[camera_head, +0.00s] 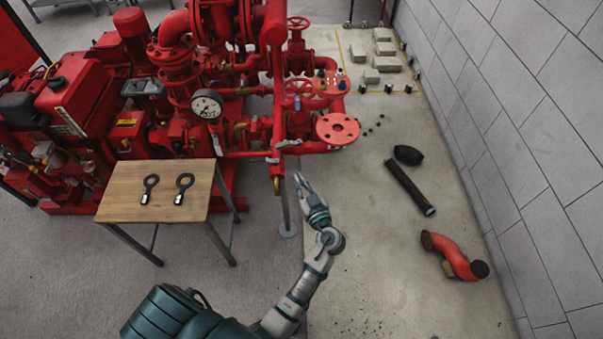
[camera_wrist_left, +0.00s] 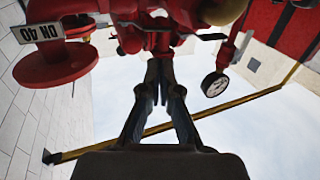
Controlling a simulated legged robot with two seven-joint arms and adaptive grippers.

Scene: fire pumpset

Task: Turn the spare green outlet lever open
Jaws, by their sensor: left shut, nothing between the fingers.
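My left gripper (camera_head: 299,180) reaches up from the bottom of the head view, just below the red pipework of the pump set (camera_head: 285,120). Its fingers are together and empty. In the left wrist view the closed fingertips (camera_wrist_left: 159,66) point at red pipe fittings, with a gap I cannot judge. A thin lever handle (camera_head: 287,143) shows on the pipework above the gripper in the head view. In the wrist view a thin dark lever (camera_wrist_left: 202,37) lies beyond the fingertips, to the right. I cannot make out a green colour on either. My right gripper is not in view.
A red flange (camera_head: 338,129) and a pressure gauge (camera_head: 207,105) stick out near the gripper. A wooden table (camera_head: 120,200) with two black ring-ended tools stands left. A black pipe (camera_head: 408,186) and a red elbow (camera_head: 455,256) lie on the floor right. A tiled wall bounds the right.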

